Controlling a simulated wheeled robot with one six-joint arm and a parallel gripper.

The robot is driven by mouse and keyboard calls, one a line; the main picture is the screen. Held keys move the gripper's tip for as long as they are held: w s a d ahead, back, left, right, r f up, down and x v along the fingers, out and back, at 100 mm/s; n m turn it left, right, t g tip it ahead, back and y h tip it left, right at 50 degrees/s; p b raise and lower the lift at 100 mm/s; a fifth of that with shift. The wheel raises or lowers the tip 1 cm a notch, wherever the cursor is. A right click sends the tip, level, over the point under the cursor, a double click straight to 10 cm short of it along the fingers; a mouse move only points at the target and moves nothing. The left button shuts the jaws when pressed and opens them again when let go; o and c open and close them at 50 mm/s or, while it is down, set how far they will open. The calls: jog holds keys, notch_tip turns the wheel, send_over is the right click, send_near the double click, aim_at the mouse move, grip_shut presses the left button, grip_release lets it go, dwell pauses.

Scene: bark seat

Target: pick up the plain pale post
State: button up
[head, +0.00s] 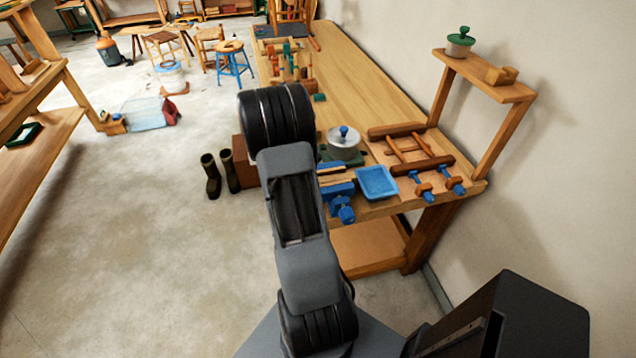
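On the near end of the wooden workbench (360,72), a short pale bar (334,180) lies by the blue vise (341,203), partly hidden behind my arm. It may be the plain pale post, but it is too small to be sure. To its right lies a frame of dark reddish-brown posts (424,167) joined by lighter rungs, with blue-ended clamps (421,188) at the front. My arm rises through the middle of the view, over the bench's left edge. My gripper does not show.
A blue tray (377,183) and a grey lidded pot (343,143) stand near the vise. A wooden shelf stand (486,78) holds a green-lidded jar (460,42). The concrete floor at left is mostly clear.

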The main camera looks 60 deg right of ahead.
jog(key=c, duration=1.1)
